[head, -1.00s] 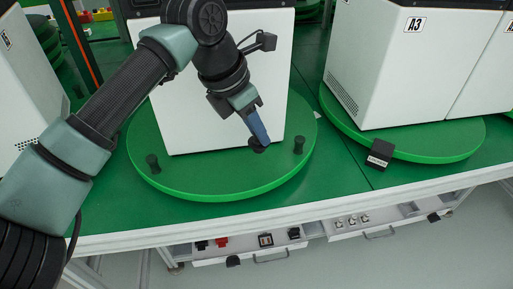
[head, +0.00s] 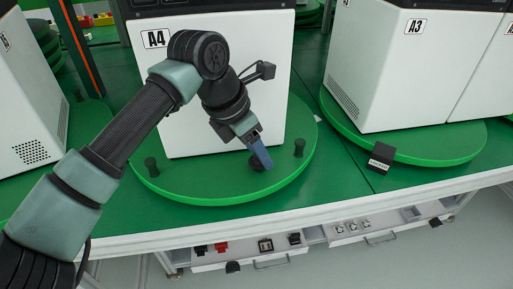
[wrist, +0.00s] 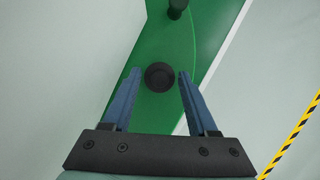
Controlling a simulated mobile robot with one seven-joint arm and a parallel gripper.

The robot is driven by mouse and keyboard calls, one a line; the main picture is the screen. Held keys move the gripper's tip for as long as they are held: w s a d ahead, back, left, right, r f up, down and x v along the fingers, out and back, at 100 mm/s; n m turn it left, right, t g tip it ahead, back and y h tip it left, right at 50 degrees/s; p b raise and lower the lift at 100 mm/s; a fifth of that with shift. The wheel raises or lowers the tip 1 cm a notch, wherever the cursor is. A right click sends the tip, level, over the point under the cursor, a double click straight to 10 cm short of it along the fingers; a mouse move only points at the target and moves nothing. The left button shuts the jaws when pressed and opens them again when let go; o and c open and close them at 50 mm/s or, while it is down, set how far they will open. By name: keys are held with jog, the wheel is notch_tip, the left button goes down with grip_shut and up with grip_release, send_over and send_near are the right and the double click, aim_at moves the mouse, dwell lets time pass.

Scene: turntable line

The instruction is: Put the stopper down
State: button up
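The stopper is a dark, round-topped piece (wrist: 159,76) that shows between my two blue fingers in the wrist view. A narrow strip of green shows on each side of it, so the fingers look apart from it. My gripper (wrist: 160,74) is open around it. In the head view my gripper (head: 262,157) points down over the front of the green turntable (head: 215,190) before the white A4 machine (head: 190,125). The stopper (head: 256,164) is partly hidden behind a finger there; it appears to stand on the turntable.
Dark pegs stand on the turntable to the left (head: 152,166) and right (head: 299,147) of my gripper. A black labelled block (head: 380,158) sits at the edge of the A3 turntable (head: 440,155). An open drawer (head: 345,228) with small parts is below the table's front edge.

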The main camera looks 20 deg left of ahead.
jog(key=p+v, duration=0.2)
jog(key=v, duration=1)
jog(key=shift+r, duration=0.2)
jog(key=shift+d, duration=0.15)
